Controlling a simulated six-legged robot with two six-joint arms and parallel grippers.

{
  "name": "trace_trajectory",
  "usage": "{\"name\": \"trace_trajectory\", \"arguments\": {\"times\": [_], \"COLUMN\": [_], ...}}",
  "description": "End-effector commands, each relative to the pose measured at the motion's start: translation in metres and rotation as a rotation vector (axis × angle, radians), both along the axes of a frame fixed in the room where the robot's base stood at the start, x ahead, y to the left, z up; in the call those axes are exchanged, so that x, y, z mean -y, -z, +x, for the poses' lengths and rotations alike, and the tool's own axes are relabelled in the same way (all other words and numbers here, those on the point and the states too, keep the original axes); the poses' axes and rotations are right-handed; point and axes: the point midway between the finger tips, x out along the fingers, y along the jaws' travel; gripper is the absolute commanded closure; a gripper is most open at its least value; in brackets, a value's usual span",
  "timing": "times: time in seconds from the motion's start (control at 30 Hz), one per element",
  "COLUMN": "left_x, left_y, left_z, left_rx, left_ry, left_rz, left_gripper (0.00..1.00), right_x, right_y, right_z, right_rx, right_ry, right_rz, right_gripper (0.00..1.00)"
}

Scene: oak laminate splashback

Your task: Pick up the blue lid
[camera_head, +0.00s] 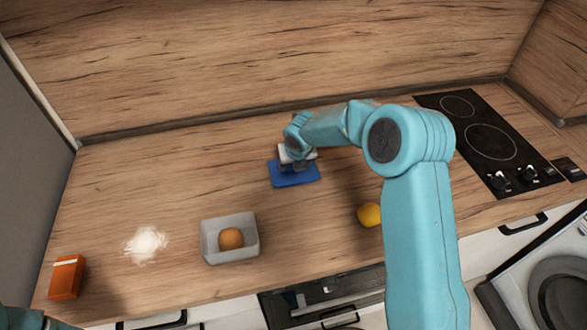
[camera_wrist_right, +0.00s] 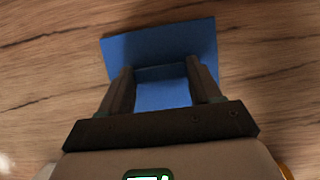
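The blue lid (camera_head: 293,174) lies flat on the wooden worktop near the middle of the head view. It also fills the upper middle of the right wrist view (camera_wrist_right: 160,45). My right gripper (camera_head: 295,163) is right over the lid, pointing down. In the wrist view its two fingers (camera_wrist_right: 160,88) stand apart, with blue lid surface between them. I cannot tell whether the fingertips touch the lid. Part of the lid is hidden by the gripper. Only a bit of my left arm shows at the lower left corner; its gripper is out of view.
A grey container (camera_head: 213,247) holding an orange-brown round item (camera_head: 230,238) stands left of the lid. A white powder patch (camera_head: 146,244) and an orange box (camera_head: 67,277) are farther left. A yellow fruit (camera_head: 369,215) lies beside my right arm. A black hob (camera_head: 483,135) is at right.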

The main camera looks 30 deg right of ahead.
Motion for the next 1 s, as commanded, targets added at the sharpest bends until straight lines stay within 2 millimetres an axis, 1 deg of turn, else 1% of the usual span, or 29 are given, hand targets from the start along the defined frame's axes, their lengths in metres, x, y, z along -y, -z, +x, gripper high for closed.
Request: {"name": "trace_trajectory", "arguments": {"times": [0.3,0.47,0.57,0.67,1.0], "left_x": [0.000,0.000,0.000,0.000,0.000], "left_y": [0.000,0.000,0.000,0.001,0.004], "left_z": [0.000,0.000,0.000,0.000,0.000], "left_rx": [0.000,0.000,0.000,0.000,0.000], "left_ry": [0.000,0.000,0.000,0.000,0.000], "left_rz": [0.000,0.000,0.000,0.000,0.000], "left_gripper": [0.10,0.10,0.10,0.10,0.10], "right_x": [0.000,0.000,0.000,0.000,0.000], "right_y": [-0.001,-0.011,-0.025,-0.045,-0.126], "right_z": [0.000,0.000,0.001,0.001,0.001], "right_rx": [0.000,0.002,0.004,0.004,0.006], "right_ry": [0.000,0.000,0.000,0.000,0.000], "right_rz": [0.000,-0.001,-0.002,-0.002,-0.001], "right_gripper": [0.66,0.66,0.66,0.66,0.66]}}
